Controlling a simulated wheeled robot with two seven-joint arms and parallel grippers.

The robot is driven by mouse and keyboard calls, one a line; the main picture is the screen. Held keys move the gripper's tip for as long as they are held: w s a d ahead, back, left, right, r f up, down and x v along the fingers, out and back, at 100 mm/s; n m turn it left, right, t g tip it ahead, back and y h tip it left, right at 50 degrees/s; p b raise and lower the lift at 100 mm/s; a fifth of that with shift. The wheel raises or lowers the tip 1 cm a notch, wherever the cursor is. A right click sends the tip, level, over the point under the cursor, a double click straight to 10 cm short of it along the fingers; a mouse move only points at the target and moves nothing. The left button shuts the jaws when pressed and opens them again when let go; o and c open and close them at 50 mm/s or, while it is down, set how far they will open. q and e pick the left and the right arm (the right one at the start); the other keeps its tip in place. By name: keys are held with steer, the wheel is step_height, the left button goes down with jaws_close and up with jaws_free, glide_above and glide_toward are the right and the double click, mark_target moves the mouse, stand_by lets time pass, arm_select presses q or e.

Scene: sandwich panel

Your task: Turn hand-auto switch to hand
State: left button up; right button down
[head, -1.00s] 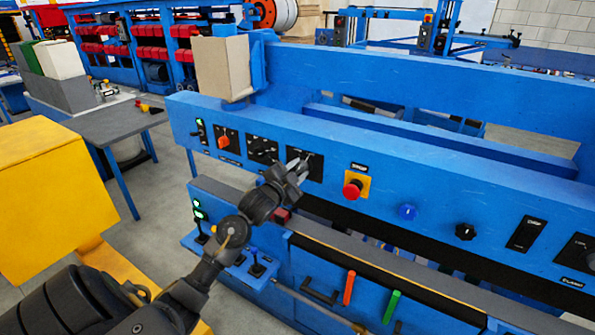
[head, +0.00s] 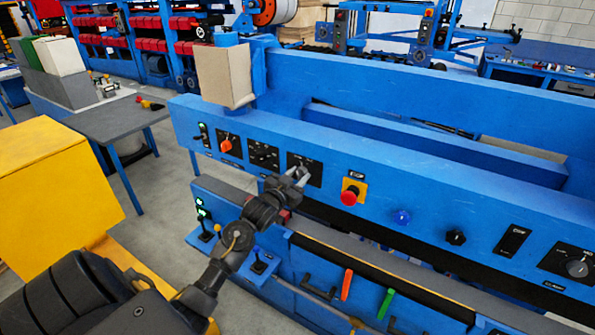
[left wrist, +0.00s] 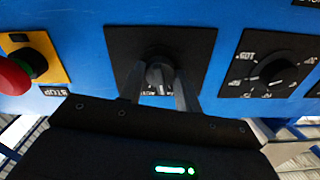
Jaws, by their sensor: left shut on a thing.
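The hand-auto switch is a dark knob (left wrist: 159,72) on a square black plate (left wrist: 190,47), seen in the left wrist view. In the head view its plate (head: 316,170) is on the blue panel, left of the red stop button. My left gripper (head: 301,173) is at this plate, its fingers on either side of the knob. In the left wrist view the gripper (left wrist: 160,88) is shut on the knob. The fingers and knob hide part of the plate's lettering, so I cannot read the switch position. My right gripper is not in view.
A red stop button (head: 350,195) on a yellow plate is to the right in the head view. A rotary selector (head: 263,155) and an orange-red switch (head: 226,145) are to the left.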

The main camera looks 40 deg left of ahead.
arm_select(q)
steer(key=shift+n+p, duration=0.65)
steer(key=shift+n, duration=0.45)
steer(key=o, duration=1)
steer(key=s+b, duration=0.1)
steer(key=s, duration=0.2)
steer(key=s+d+b, duration=0.1)
steer(key=s, duration=0.3)
steer(key=s+b, duration=0.1)
steer(key=s, duration=0.2)
steer(key=shift+s+d, duration=0.15)
steer(key=shift+s, duration=0.25)
